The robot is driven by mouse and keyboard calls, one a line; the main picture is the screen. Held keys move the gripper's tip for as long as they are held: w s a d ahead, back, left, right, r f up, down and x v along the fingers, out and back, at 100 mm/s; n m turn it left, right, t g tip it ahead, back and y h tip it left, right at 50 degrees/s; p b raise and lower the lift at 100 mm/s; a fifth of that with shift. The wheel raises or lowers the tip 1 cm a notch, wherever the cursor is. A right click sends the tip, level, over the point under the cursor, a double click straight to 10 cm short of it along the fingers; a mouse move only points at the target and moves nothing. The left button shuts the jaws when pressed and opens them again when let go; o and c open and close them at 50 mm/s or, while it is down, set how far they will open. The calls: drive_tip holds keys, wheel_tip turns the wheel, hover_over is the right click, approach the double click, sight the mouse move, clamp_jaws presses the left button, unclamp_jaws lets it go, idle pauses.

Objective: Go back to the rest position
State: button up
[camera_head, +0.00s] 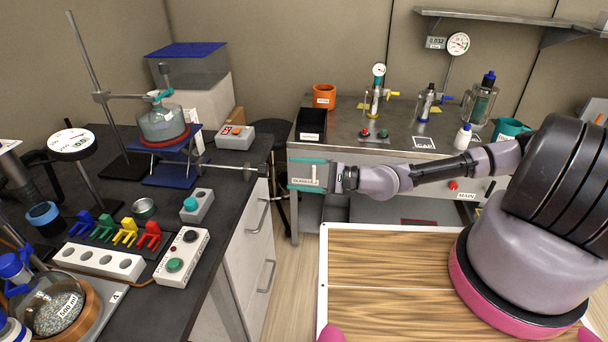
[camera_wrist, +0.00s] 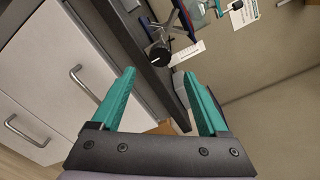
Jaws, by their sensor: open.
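My gripper (camera_head: 291,173) is held out to the left in the head view, in the gap between the dark bench and the metal table. Its teal fingers are spread. In the wrist view my gripper (camera_wrist: 158,75) is open with nothing between the fingertips. The wrist is tilted, so the cabinet drawers (camera_wrist: 70,85) show aslant on the left. I cannot tell whether the fingers touch anything, but the wrist view shows no contact.
The dark bench (camera_head: 225,205) on the left carries a flask (camera_head: 161,122) on a stand, button boxes and coloured clips. The metal table (camera_head: 345,140) behind my arm holds an orange pot (camera_head: 324,96), a black bin (camera_head: 311,125) and bottles. Open floor lies below my gripper.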

drive_tip(key=shift+d, duration=0.8)
drive_tip(key=shift+f, duration=0.1)
